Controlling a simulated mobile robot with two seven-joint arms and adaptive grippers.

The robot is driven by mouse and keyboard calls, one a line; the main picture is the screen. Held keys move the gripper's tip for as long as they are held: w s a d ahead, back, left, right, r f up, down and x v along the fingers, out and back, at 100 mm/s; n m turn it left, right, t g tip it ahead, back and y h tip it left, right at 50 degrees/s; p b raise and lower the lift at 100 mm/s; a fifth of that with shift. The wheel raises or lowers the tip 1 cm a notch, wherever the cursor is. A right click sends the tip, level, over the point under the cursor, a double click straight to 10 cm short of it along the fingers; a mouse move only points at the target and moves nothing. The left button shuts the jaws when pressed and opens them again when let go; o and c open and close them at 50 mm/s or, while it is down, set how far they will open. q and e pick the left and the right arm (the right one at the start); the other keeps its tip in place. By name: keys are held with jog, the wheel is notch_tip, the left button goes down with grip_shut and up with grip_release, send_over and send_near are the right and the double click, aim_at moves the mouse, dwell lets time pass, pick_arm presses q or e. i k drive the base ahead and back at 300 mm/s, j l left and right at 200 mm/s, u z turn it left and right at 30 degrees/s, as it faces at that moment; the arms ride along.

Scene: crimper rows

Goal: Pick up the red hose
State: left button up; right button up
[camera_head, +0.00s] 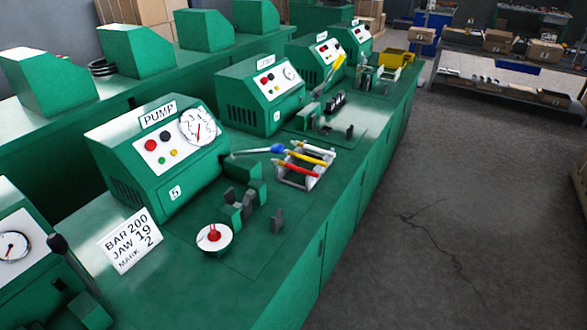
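The red hose (296,170) is a short, thin piece. It lies in a small grey rack (283,181) on the green bench, to the right of the pump marked 5. It is the nearest of three pieces lying side by side in the rack. A yellow hose (308,157) lies just behind it and a white one (314,149) behind that. Neither of my grippers is in view.
The green pump (155,165) has a blue-ended lever (277,148) close to the rack's left. Grey crimper parts (240,203), a white dish with a red piece (214,238) and a sign (130,241) stand nearby. Open floor (440,220) lies right of the bench.

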aim_at(277, 163)
jog(key=i+l+u, duration=0.1)
jog(key=u, duration=0.35)
jog(key=l+u, duration=0.2)
jog(key=u, duration=0.2)
jog(key=i+l+u, duration=0.1)
jog(key=u, duration=0.35)
jog(key=l+u, duration=0.3)
jog(key=u, duration=0.15)
